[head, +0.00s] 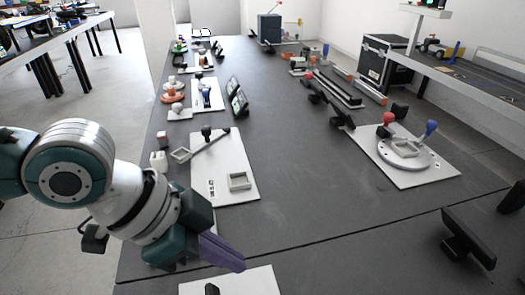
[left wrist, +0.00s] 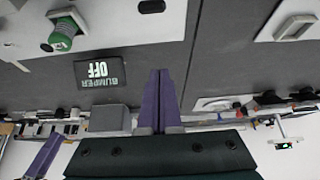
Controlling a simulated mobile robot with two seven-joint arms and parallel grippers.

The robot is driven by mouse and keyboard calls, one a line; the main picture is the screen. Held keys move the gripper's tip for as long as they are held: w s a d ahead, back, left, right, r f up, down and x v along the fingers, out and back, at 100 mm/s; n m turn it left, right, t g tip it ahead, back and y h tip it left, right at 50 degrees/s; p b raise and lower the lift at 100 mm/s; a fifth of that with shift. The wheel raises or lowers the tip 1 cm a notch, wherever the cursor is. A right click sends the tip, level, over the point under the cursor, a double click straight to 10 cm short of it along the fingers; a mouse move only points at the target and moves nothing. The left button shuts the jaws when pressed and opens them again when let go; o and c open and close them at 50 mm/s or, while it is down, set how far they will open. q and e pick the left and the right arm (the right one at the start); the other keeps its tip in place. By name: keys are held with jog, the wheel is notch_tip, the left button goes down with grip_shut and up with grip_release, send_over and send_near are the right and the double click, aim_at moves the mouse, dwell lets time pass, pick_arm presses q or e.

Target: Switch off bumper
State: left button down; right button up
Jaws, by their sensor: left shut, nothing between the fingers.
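My left gripper (head: 224,254) has purple fingers, pressed together with nothing between them. It is low over the near left part of the dark table, just beyond a white board (head: 245,282). In the left wrist view its shut fingers (left wrist: 158,78) point up the picture. A dark display (left wrist: 99,71) there, upside down, reads "BUMPER OFF". Beside it, a green cylindrical knob or button (left wrist: 61,36) stands on a white plate (left wrist: 120,28). The fingertips are apart from the knob in the picture.
A white board (head: 225,148) with a lever and square frame lies beyond the left gripper. A board with a round disc (head: 402,162) and blue and red knobs is at right. A black stand (head: 468,238) is near right. The table's middle is clear.

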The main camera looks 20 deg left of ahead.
pick_arm(q)
jog(key=s+a+r, duration=0.3)
jog(key=a+r, duration=0.1)
jog(key=shift+r, duration=0.3)
jog(key=s+d+r+n+p, duration=0.1)
jog(key=s+d+r+p, duration=0.35)
jog(key=d, duration=0.45)
jog(key=s+a+r+n+y+p, duration=0.2)
jog(key=s+a+n+y, duration=0.1)
jog(key=s+a+n, duration=0.15)
jog(key=s+a+r+n+y+p, duration=0.1)
jog(key=s+a+r+n+y, duration=0.1)
jog(key=s+a+n, duration=0.3)
jog(key=w+a+r+m+p, duration=0.1)
jog(key=w+r+p, duration=0.2)
jog(key=r+p, duration=3.3)
jog(key=shift+r+p, duration=0.25)
jog(key=shift+p, duration=0.25)
jog(key=shift+m, duration=0.25)
